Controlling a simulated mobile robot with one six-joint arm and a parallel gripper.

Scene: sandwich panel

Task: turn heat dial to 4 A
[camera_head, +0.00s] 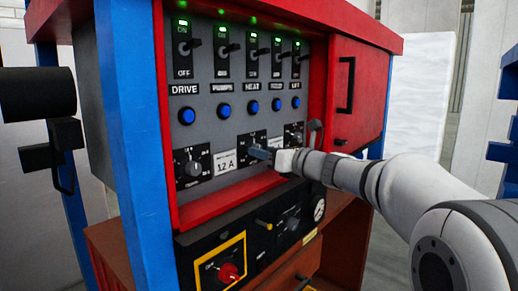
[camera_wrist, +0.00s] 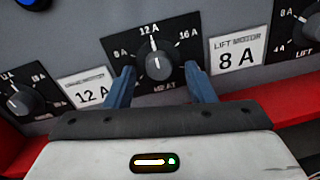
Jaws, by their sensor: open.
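The heat dial (camera_wrist: 158,64) is a round dark knob on a black plate, with 8 A, 12 A and 16 A readable around it. Its white pointer line points up at 12 A. No 4 A mark can be read on this plate. My gripper (camera_wrist: 159,72) is open, with one blue finger on each side of the knob; I cannot tell whether they touch it. In the head view my gripper (camera_head: 260,152) is at the panel in front of the heat dial's plate (camera_head: 252,138), and it hides the knob.
A left dial (camera_head: 193,168) and a right lift dial (camera_wrist: 314,30) flank it, with a 12 A card (camera_head: 225,161) and an 8 A card (camera_wrist: 237,56) between. Switches and blue buttons (camera_head: 253,107) are above. A red ledge (camera_head: 225,203) juts out below.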

